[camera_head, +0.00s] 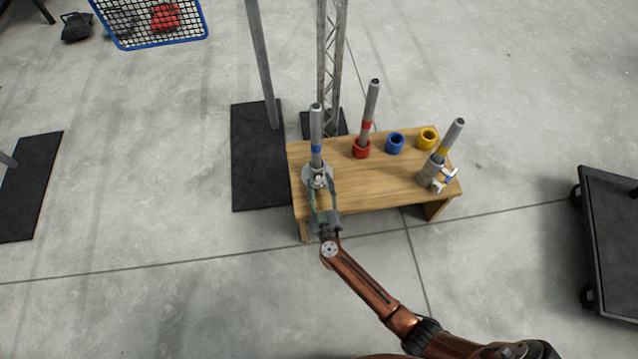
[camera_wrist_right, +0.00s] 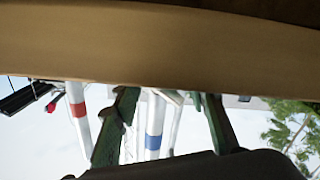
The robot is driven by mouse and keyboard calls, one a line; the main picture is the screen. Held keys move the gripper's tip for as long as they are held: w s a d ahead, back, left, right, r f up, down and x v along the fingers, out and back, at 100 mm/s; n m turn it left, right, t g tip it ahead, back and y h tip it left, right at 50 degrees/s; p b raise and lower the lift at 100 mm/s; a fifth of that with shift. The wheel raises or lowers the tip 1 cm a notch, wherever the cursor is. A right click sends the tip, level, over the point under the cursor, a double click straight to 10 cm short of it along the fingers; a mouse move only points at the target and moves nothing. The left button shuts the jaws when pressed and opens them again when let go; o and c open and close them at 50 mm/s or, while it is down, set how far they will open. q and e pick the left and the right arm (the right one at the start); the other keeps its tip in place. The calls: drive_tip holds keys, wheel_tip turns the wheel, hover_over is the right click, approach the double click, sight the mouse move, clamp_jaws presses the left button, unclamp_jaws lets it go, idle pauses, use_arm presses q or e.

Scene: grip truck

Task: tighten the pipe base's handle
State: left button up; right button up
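The grey pipe base (camera_head: 316,173) stands at the left end of the wooden table and holds an upright grey pipe with a blue band (camera_head: 316,135). Its small pale handle (camera_head: 319,181) faces my right gripper (camera_head: 322,190). The gripper's two green fingers are apart, one on each side of the handle; contact cannot be told. In the right wrist view, which is upside down, the blue-banded pipe (camera_wrist_right: 154,130) shows between the spread fingers (camera_wrist_right: 168,98). A second base (camera_head: 432,172) with a yellow-banded pipe and a white-and-blue handle (camera_head: 443,180) is at the table's right end. My left gripper is out of view.
A truss (camera_head: 330,70) and a pole (camera_head: 262,65) rise behind. A dark cart (camera_head: 612,240) is at right.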

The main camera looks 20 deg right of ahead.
drive_tip(key=shift+c, duration=0.3)
clamp_jaws()
idle(0.3)
